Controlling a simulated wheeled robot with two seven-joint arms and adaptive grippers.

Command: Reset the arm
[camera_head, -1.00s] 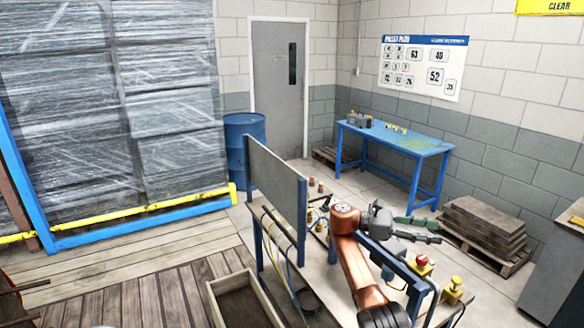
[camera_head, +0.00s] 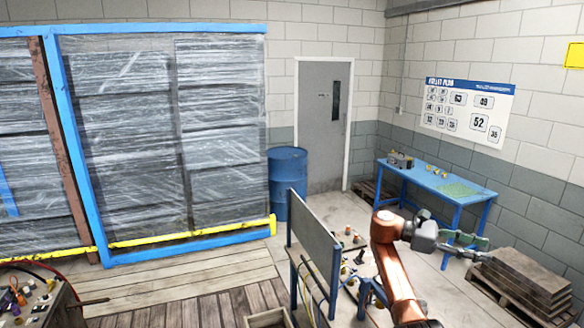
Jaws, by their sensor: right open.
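My right arm (camera_head: 397,272), copper-coloured with a grey wrist, rises from the lower right and bends to the right at its top. My right gripper (camera_head: 476,247) is at the end of it, held in the air and pointing right. Its fingers are apart, and nothing shows between them. In the picture it lies in front of the floor near the blue workbench and the stacked slabs. My left gripper is not in view.
A bench with an upright grey panel (camera_head: 315,240) and small parts stands left of my arm. The blue workbench (camera_head: 440,184) and a pallet of slabs (camera_head: 525,280) are at right. A blue drum (camera_head: 287,180), wrapped rack loads (camera_head: 130,140) and a cluttered table (camera_head: 30,295) are at left.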

